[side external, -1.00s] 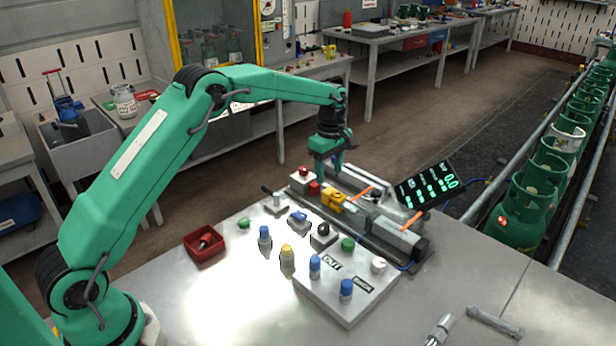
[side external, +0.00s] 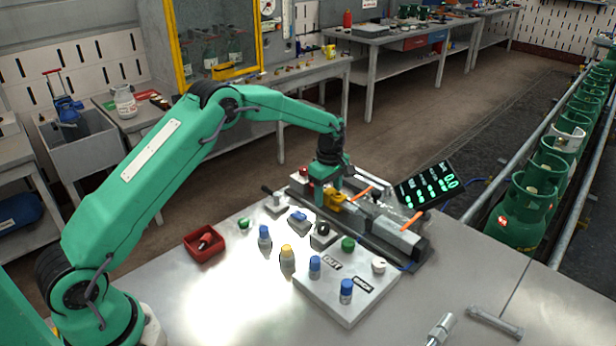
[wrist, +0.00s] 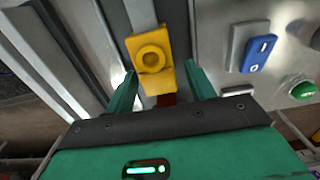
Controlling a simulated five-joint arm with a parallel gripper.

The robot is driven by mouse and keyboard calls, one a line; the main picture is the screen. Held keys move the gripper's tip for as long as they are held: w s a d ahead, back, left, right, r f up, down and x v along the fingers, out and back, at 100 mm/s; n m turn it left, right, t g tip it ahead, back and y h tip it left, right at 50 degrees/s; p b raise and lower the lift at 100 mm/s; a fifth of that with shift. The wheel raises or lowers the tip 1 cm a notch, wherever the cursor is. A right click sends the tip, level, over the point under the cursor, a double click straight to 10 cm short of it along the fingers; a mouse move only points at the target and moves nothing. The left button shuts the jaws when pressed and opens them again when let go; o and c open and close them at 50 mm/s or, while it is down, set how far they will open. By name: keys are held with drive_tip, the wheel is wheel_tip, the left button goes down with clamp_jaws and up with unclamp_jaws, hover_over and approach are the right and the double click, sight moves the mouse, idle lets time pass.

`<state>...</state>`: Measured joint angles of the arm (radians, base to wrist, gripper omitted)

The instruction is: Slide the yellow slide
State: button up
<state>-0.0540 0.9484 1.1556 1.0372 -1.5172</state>
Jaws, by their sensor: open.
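The yellow slide (side external: 335,199) sits on the grey rail assembly (side external: 402,236) at the back edge of the table. In the wrist view the yellow slide (wrist: 152,58) shows a round raised ring on top. My gripper (side external: 326,197) is low over the rail at the slide's left end. In the wrist view its two green fingers (wrist: 158,84) are apart, one on each side of the slide's near end, with a dark red part between them. I cannot tell whether either finger touches the slide.
A control panel (side external: 318,290) with several knobs and buttons lies in front of the rail. A display (side external: 427,186) stands behind its right end, with orange rods nearby. The front left tabletop is clear.

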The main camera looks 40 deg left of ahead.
sight(337, 196)
clamp_jaws()
drive_tip(key=shift+d, duration=1.65)
drive_tip(key=shift+c, duration=0.3)
unclamp_jaws()
drive_tip(key=shift+d, duration=0.1)
drive_tip(key=shift+o, duration=0.3)
drive_tip(key=shift+r, duration=0.15)
wheel_tip(337, 196, up, 7)
drive_tip(key=shift+r, duration=0.3)
